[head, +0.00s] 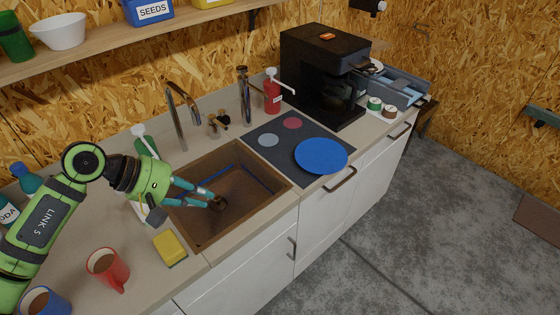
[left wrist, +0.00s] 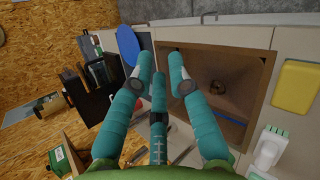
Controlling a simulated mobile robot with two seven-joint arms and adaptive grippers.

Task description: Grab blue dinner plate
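The blue dinner plate (head: 321,155) lies flat on a dark mat (head: 268,140) on the counter, right of the sink, overlapping the mat's right part. It also shows in the left wrist view (left wrist: 127,44), beyond the fingers and to the left. My left gripper (head: 215,197) is over the brown sink (head: 247,226), well left of the plate. Its teal fingers (left wrist: 160,62) are spread apart with nothing between them. My right gripper is in neither view.
A black coffee machine (head: 322,72) and a red pump bottle (head: 272,96) stand behind the plate. Taps (head: 178,115) rise behind the sink. A yellow sponge (head: 170,249), a red mug (head: 107,268) and a blue mug (head: 42,302) are at the front left.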

